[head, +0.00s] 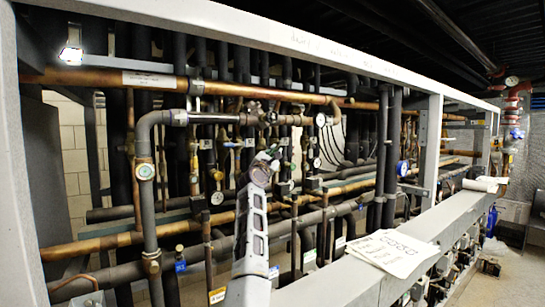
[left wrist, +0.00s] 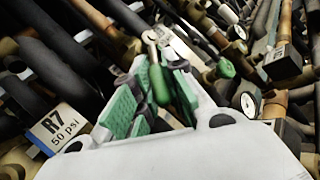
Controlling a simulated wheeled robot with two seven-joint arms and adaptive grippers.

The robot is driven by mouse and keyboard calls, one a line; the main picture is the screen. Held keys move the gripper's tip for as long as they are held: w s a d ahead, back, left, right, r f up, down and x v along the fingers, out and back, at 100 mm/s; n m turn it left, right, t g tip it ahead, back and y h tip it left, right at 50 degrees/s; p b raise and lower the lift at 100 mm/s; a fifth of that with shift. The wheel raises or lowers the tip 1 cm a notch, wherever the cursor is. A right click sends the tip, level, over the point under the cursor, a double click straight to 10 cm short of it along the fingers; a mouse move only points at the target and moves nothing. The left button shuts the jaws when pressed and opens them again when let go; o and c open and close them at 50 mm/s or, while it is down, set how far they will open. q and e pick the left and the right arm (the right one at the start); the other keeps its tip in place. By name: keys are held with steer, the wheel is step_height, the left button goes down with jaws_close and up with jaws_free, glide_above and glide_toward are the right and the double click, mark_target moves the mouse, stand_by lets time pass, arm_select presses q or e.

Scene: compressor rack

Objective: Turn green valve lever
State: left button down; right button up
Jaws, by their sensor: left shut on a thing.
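The green valve lever (left wrist: 159,84) shows in the left wrist view, with its bare metal stem rising toward the top of the picture. Its green grip lies between the green-padded fingers of my left gripper (left wrist: 155,98), which is shut on it. In the head view my left gripper (head: 267,160) reaches in among the pipes at the middle of the rack. The lever cannot be made out there, behind or between the fingers. My right gripper is in neither view.
Another green handle (left wrist: 225,68) is to the right of the held lever. A gauge (left wrist: 249,104) and a tag reading "R7 50 psi" (left wrist: 57,128) are close by. Copper pipes (head: 100,78) surround the gripper. A paper sheet (head: 391,250) lies on the front white beam (head: 450,215).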

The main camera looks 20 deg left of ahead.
arm_select(q)
steer(key=shift+w+d+f+n+t+b, duration=0.2)
steer(key=shift+f+n+t+b, duration=0.05)
steer(key=shift+n+t+b, duration=0.4)
steer(key=c, duration=1.4)
jaws_free()
steer(key=shift+c, duration=0.2)
steer(key=shift+r, duration=0.15)
